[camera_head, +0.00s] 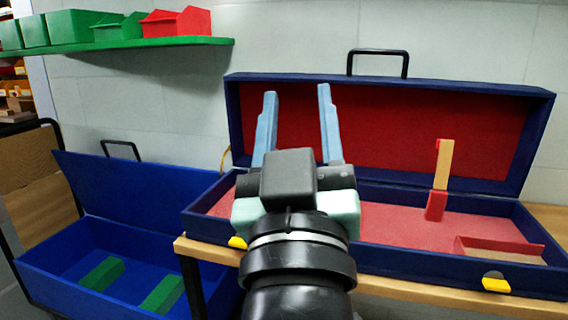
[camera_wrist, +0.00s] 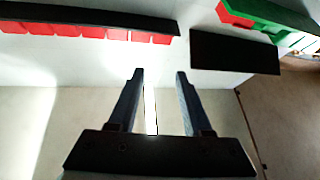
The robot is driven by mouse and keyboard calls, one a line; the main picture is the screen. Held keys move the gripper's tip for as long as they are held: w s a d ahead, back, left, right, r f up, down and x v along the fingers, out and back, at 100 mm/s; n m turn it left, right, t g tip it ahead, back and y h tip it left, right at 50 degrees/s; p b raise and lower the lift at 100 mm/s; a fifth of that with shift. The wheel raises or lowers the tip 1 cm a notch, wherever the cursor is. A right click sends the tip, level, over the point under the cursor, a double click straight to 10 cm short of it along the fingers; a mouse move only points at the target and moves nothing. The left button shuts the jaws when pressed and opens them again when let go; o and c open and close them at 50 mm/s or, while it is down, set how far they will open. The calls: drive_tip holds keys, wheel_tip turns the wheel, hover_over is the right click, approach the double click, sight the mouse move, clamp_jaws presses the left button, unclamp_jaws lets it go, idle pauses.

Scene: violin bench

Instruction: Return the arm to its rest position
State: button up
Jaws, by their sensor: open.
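My gripper (camera_head: 297,120) is raised in front of the open violin case, its two blue-grey fingers pointing up and spread apart with nothing between them. The fingers also show apart and empty in the wrist view (camera_wrist: 160,75), against a pale wall. My black wrist and arm hide the left middle of the case in the head view.
An open dark blue case (camera_head: 395,258) with red lining sits on a wooden bench (camera_head: 430,295). A wooden piece (camera_head: 444,165) stands in a red holder inside it. An open blue case (camera_head: 60,262) with green blocks is at left. A green shelf (camera_head: 140,45) holds bins.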

drive_tip(key=s+a+r+m+t+p, duration=0.15)
drive_tip(key=s+r+t, duration=0.25)
drive_tip(key=s+r, duration=0.6)
wheel_tip(320, 180, up, 34)
drive_tip(key=w+p, duration=0.2)
drive_tip(key=p, duration=3.1)
drive_tip(key=shift+f+y+p, duration=0.25)
drive_tip(key=shift+y+p, duration=0.15)
drive_tip(key=shift+w+d, duration=0.1)
